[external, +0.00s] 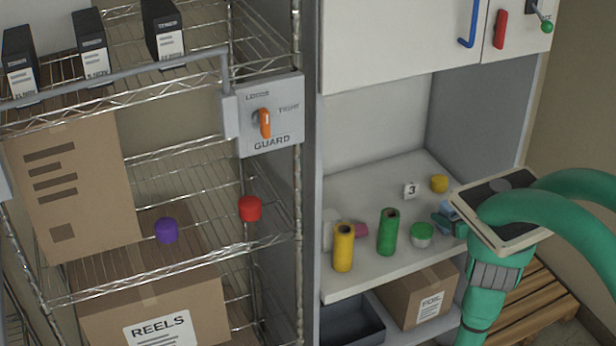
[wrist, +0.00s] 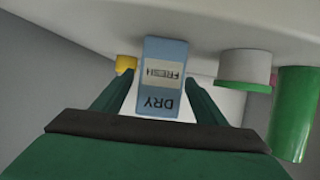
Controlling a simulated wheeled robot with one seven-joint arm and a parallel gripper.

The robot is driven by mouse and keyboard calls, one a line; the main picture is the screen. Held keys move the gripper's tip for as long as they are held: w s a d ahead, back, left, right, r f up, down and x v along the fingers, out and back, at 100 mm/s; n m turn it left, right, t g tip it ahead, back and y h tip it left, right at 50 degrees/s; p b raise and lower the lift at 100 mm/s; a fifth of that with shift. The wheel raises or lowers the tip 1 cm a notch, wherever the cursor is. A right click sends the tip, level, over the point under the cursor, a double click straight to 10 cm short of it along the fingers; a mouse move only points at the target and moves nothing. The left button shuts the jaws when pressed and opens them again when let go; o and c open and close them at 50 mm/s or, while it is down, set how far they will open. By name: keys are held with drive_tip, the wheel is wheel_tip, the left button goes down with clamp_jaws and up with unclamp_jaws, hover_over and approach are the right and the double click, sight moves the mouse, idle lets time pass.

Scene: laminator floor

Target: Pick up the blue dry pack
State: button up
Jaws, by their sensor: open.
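The blue dry pack (wrist: 162,51) stands on the shelf, seen upside down in the wrist view with its "DRY" label facing me. My gripper (wrist: 160,92) is open, with one green finger on each side of the pack's near end; I cannot tell whether they touch it. In the external view a small part of the blue pack (external: 447,208) shows beside my gripper (external: 444,222), and the wrist hides the rest of it.
A white shelf (external: 375,185) holds a green-lidded tub (external: 422,235), a green roll (external: 388,232), a yellow roll (external: 343,247), a pink item (external: 361,229) and a yellow piece (external: 439,184). In the wrist view the tub (wrist: 245,68) and green roll (wrist: 294,112) stand right of the pack.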

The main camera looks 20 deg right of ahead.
drive_tip(key=shift+x, duration=2.15)
drive_tip(key=c, duration=1.3)
drive_tip(key=shift+r, duration=0.1)
